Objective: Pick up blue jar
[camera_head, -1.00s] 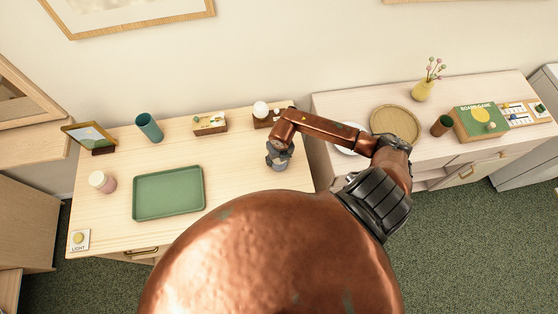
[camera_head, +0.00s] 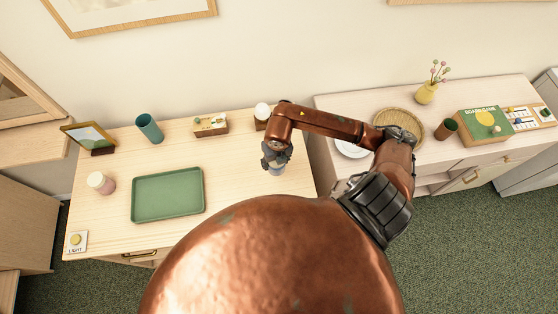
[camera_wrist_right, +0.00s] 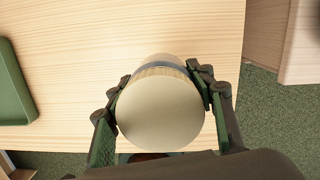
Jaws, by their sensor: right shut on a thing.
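The jar (camera_head: 278,170) shows as a small grey-blue shape under my right gripper (camera_head: 276,156), over the right part of the left wooden table. In the right wrist view, the jar (camera_wrist_right: 160,112) fills the space between the fingers, with its round pale lid facing the camera and a thin grey-blue band behind it. My right gripper (camera_wrist_right: 160,92) is shut on the jar, one finger on each side. Most of the jar's body is hidden by the lid and gripper. I cannot tell whether its base touches the table. My left gripper is out of view.
A green tray (camera_head: 168,194), pink jar (camera_head: 101,183), teal cup (camera_head: 149,128), picture frame (camera_head: 90,137) and small wooden box (camera_head: 211,125) stand on the left table (camera_head: 235,190). A white ball-like item (camera_head: 262,111) is behind my forearm. A gap separates the right cabinet (camera_head: 325,165).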

